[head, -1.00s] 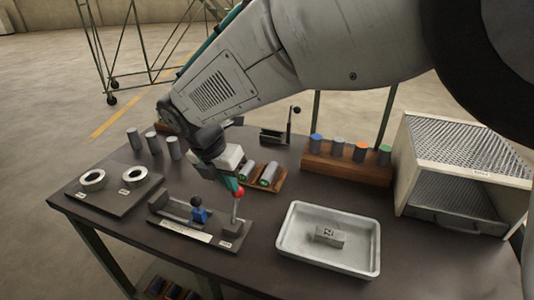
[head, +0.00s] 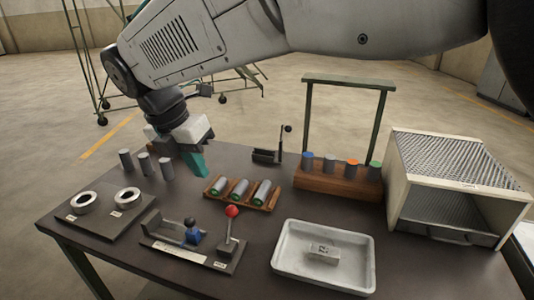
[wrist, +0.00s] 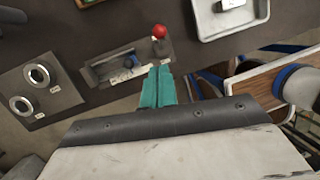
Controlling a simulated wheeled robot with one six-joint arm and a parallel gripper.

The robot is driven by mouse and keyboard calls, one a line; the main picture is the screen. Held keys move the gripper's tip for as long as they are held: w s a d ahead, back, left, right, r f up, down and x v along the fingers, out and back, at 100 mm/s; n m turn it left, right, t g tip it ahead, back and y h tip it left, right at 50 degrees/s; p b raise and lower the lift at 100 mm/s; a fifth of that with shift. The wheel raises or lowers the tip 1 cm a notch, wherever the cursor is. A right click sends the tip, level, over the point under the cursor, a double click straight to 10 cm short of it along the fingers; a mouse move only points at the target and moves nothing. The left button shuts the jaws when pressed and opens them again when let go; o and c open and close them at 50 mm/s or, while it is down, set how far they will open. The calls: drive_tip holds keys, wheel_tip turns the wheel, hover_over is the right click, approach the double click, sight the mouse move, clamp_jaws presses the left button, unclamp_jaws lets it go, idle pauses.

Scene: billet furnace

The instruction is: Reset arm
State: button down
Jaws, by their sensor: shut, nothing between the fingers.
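My gripper (head: 201,172) has teal fingers and hangs above the dark table (head: 225,278), between the standing grey cylinders and the wooden tray of billets. Its fingers are together and empty. In the wrist view the shut fingers (wrist: 157,88) point toward the fixture. The fixture (head: 165,246) has a blue-knobbed part (head: 193,234) and a lever with a red ball (head: 232,211). In the wrist view the red ball (wrist: 160,31) lies just beyond the fingertips, and the gripper is apart from it.
A wooden tray (head: 263,208) holds three green-ended billets. A metal tray (head: 285,270) holds a labelled block (head: 322,251). Behind are a wooden rack (head: 312,182) of capped cylinders and a mesh-topped furnace box (head: 402,165). A plate with two rings (head: 84,203) is at left.

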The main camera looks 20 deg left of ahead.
drive_tip(key=shift+a+r, duration=0.1)
drive_tip(key=shift+r, duration=0.35)
drive_tip(key=d+f+m+g, duration=0.1)
drive_tip(key=d+m+g, duration=0.2)
drive_tip(key=d+m, duration=2.1)
drive_tip(key=s+d+m, duration=0.3)
drive_tip(key=s+d, duration=0.1)
drive_tip(key=d, duration=0.6)
drive_tip(key=s+d+f+m+t+y, duration=0.1)
drive_tip(key=s+d+m, duration=0.3)
drive_tip(key=d, duration=0.6)
drive_tip(key=s+d+m+y, duration=0.1)
drive_tip(key=s+d+m, duration=0.2)
drive_tip(key=d, duration=0.7)
drive_tip(key=shift+s+f+m+t, duration=0.35)
drive_tip(key=shift+s+m+t, duration=0.05)
drive_tip(key=shift+s, duration=0.45)
